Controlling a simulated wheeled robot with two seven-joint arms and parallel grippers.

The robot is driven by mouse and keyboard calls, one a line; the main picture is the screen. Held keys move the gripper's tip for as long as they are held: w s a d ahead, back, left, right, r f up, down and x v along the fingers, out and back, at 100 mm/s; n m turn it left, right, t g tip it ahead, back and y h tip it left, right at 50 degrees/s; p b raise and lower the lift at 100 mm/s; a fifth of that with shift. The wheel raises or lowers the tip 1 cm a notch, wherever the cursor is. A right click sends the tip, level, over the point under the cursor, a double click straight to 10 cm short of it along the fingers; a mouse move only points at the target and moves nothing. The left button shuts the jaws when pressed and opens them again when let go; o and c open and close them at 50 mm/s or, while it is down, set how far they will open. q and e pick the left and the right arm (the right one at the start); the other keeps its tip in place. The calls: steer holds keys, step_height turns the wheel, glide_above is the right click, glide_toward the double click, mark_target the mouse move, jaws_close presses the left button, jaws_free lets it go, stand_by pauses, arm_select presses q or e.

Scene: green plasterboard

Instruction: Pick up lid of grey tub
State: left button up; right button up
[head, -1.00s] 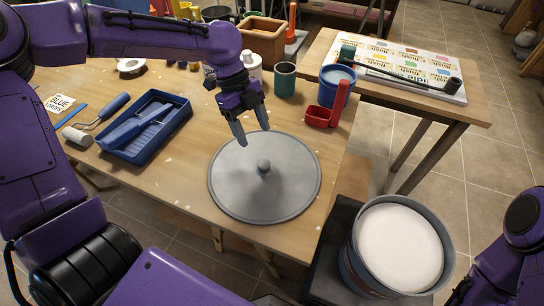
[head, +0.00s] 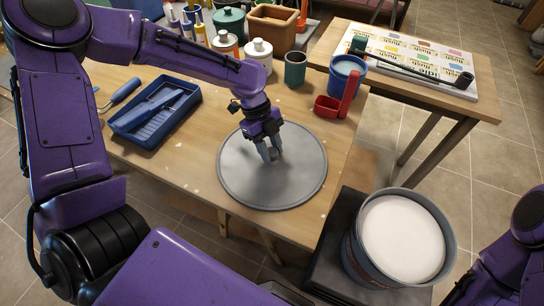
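The grey round lid (head: 292,188) lies flat on the wooden table near its front right corner. My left gripper (head: 272,158) is over the lid's middle, its fingers pointing down at the knob, which they mostly hide. I cannot tell whether the fingers have closed on the knob. The grey tub (head: 398,244), filled with white material, stands uncovered on a dark stand to the right of the table. Of my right arm only purple links show at the lower right; its gripper is out of view.
A blue paint tray (head: 155,118) lies left of the lid. A second table (head: 480,108) with a colour chart stands at the back right.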

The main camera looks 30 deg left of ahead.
arm_select(q)
steer(key=shift+c, duration=0.7)
steer(key=shift+r, duration=0.1)
